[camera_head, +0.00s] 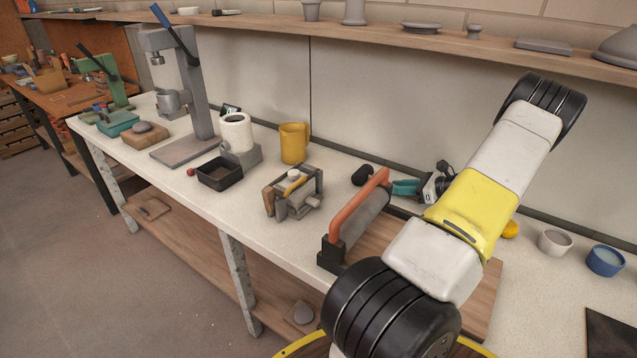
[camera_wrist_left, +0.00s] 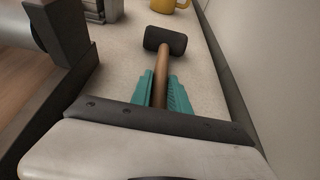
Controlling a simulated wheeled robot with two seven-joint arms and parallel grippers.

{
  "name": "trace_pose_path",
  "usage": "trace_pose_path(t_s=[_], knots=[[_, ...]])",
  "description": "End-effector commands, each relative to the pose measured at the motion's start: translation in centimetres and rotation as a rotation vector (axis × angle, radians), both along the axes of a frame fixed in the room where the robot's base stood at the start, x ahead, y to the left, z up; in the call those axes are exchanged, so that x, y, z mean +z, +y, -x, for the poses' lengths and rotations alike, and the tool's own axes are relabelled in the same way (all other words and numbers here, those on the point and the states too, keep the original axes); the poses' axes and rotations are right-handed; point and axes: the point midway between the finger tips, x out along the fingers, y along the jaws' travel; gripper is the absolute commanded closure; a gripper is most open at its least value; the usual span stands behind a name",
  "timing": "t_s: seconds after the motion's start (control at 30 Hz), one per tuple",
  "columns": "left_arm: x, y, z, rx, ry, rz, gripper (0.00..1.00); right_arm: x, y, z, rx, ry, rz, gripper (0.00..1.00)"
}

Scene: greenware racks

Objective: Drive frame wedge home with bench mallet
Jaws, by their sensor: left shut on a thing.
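The bench mallet shows its dark head (camera_head: 362,175) beside the orange-handled roller in the head view. In the left wrist view its head (camera_wrist_left: 165,42) is at the far end of a brown handle (camera_wrist_left: 161,80). My left gripper (camera_head: 405,188) has teal fingers, one on each side of that handle (camera_wrist_left: 164,92), and is shut on it. I cannot tell whether the mallet touches the bench. A small grey and wooden frame (camera_head: 296,198) with a yellow piece on top stands on the bench, left of the mallet. I cannot clearly make out its wedge. My right gripper is not in view.
A roller with an orange bar (camera_head: 358,214) and dark end blocks stands on a wooden board, close to my arm. A yellow mug (camera_head: 294,143) stands behind the frame. A black tray (camera_head: 219,174) and a tall press (camera_head: 185,90) are farther left. Bare bench lies around the frame.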

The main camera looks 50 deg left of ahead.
Motion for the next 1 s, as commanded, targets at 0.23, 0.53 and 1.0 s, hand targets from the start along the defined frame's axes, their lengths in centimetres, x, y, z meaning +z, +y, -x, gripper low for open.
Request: trace_pose_path(t_s=[0.23,0.53,1.0], knots=[[0.0,0.0,-0.1,-0.002,-0.001,0.001,1.0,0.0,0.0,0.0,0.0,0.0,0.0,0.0],[0.7,0.0,-0.1,-0.001,-0.001,-0.001,1.0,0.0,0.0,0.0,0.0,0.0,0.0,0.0],[5.3,0.0,0.0,0.0,-0.002,-0.001,1.0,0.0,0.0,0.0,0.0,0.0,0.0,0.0]])
